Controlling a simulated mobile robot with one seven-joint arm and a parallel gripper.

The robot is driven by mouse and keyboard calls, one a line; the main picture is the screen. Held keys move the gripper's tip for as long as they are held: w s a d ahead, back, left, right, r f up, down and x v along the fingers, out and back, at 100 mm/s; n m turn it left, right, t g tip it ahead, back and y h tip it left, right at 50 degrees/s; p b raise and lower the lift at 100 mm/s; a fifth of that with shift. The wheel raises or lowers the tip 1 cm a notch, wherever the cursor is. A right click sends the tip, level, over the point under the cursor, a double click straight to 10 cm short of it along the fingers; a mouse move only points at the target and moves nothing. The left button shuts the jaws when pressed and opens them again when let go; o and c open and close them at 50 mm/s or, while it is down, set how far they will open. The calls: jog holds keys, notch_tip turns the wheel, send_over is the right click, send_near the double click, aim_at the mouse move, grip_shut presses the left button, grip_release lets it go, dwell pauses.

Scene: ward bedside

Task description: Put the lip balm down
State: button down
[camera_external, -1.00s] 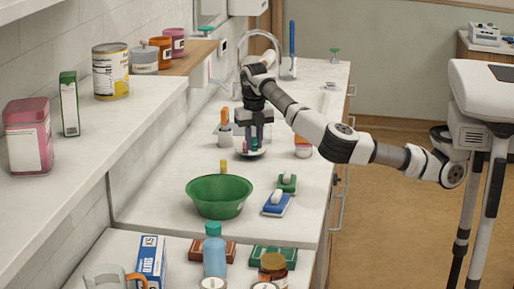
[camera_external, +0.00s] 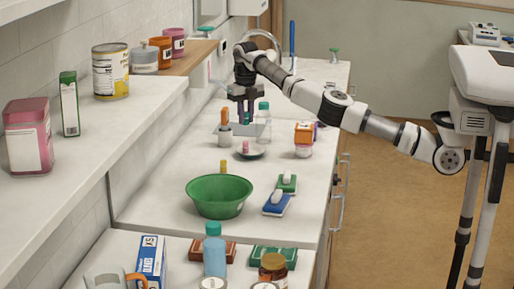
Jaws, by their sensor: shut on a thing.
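My gripper (camera_external: 243,112) points down over the back part of the counter, above a grey tray and left of a clear bottle with a green cap. It is shut on the lip balm, which is too small and too covered by the dark fingers to make out clearly. A small round dish (camera_external: 258,156) stands on the counter just in front of the gripper, with a small pink item (camera_external: 246,147) in it.
The grey tray (camera_external: 212,130) bears orange-topped items (camera_external: 224,117). The clear bottle (camera_external: 263,124) stands close on the right.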

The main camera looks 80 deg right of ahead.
jog(key=shift+n, duration=0.9)
jog(key=d+f+p, duration=0.1)
jog(key=d+f, duration=0.2)
jog(key=d+f+p, duration=0.1)
jog(key=d+f, duration=0.2)
jog(key=d, duration=0.1)
jog(key=d+f+p, duration=0.2)
jog(key=d+f, duration=0.2)
jog(key=shift+s+d+f, duration=0.1)
jog(key=shift+s, duration=0.2)
jog(key=shift+f+p, duration=0.6)
jog(key=shift+f, duration=1.4)
jog(key=shift+f, duration=0.1)
jog(key=c, duration=1.3)
grip_release()
jog(key=shift+f, duration=0.1)
notch_tip(320, 180, up, 12)
jog(key=shift+r, duration=0.25)
